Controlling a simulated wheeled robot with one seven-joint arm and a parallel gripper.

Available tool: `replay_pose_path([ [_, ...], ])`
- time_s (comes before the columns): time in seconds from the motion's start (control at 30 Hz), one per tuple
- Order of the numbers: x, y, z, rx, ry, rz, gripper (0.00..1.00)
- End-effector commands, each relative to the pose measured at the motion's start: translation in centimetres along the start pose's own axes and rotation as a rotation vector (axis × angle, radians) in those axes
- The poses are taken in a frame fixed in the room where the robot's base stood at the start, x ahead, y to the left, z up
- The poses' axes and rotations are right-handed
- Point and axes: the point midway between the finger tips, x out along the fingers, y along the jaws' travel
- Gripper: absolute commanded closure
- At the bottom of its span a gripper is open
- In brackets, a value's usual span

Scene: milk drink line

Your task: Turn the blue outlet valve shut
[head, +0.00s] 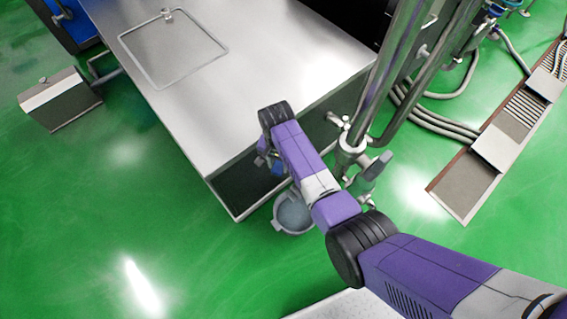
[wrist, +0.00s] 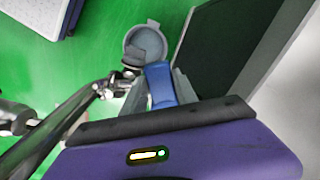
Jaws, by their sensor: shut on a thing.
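The blue outlet valve handle (wrist: 160,83) is in the middle of the wrist view, between the two grey fingers of my gripper (wrist: 160,90). The gripper is shut on it. In the head view a small blue part (head: 277,169) shows at the end of my arm, by the front corner of the steel cabinet; my gripper (head: 266,158) is mostly hidden there by my own arm. The valve's body is largely hidden, so I cannot tell how far it is turned.
A grey bucket (head: 293,214) stands on the green floor below the valve; it also shows in the wrist view (wrist: 146,42). The steel cabinet (head: 215,110) is at the left, upright pipes (head: 395,70) at the right. A floor drain (head: 466,190) lies beyond; open floor is at lower left.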

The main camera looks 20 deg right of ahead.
Motion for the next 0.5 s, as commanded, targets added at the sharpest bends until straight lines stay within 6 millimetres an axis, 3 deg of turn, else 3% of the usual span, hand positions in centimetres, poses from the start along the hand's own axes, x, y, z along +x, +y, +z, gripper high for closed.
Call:
replay_pose_path([
  [0.5, 0.0, -2.5, -0.6, 0.416, 0.002, -0.002, 1.00],
])
